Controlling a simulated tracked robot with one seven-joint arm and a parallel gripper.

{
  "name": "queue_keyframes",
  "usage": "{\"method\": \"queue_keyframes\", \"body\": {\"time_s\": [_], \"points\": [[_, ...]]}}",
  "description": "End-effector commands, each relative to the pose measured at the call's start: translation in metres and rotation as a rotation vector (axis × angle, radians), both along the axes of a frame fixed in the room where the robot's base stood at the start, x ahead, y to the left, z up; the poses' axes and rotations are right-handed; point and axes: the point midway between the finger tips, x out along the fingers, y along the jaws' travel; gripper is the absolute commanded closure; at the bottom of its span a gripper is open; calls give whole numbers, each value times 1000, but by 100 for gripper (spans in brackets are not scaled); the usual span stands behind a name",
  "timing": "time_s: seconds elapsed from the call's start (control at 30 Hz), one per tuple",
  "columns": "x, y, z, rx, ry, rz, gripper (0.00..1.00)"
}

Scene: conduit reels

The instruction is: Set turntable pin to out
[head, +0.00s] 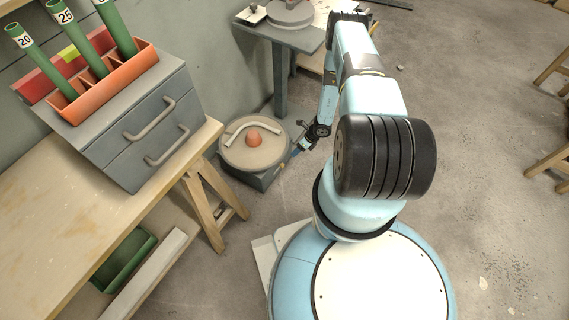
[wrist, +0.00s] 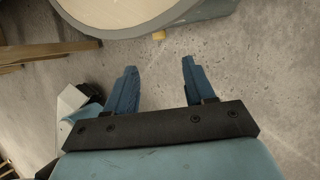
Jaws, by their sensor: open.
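The turntable (head: 239,154) is a low grey base with a round tan top, standing on the floor; an orange cone and a pale curved bar are on top. Its tan disc and grey rim (wrist: 195,14) fill the top of the wrist view. A small yellow pin (wrist: 159,35) sticks out of the rim there. My gripper (head: 297,152) is at the turntable's right side in the head view. In the wrist view its two blue fingers (wrist: 159,68) are spread and empty, with the pin ahead of the gap between them, apart from both fingertips.
A wooden workbench (head: 60,215) carries a grey drawer cabinet (head: 150,130) and an orange tray (head: 110,80) with green conduits. A grey pedestal table (head: 280,38) stands behind the turntable. Wooden trestle legs (head: 205,200) stand close at the turntable's left. The floor to the right is mostly clear.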

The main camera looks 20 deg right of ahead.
Motion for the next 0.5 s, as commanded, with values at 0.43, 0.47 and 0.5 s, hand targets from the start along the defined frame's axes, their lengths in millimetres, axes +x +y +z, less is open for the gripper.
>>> {"method": "queue_keyframes", "body": {"time_s": [0.43,0.47,0.5], "points": [[-2,20,-43,1,12,-12,46],[-1,23,-48,1,12,-12,46],[0,26,-54,1,12,-12,46]]}}
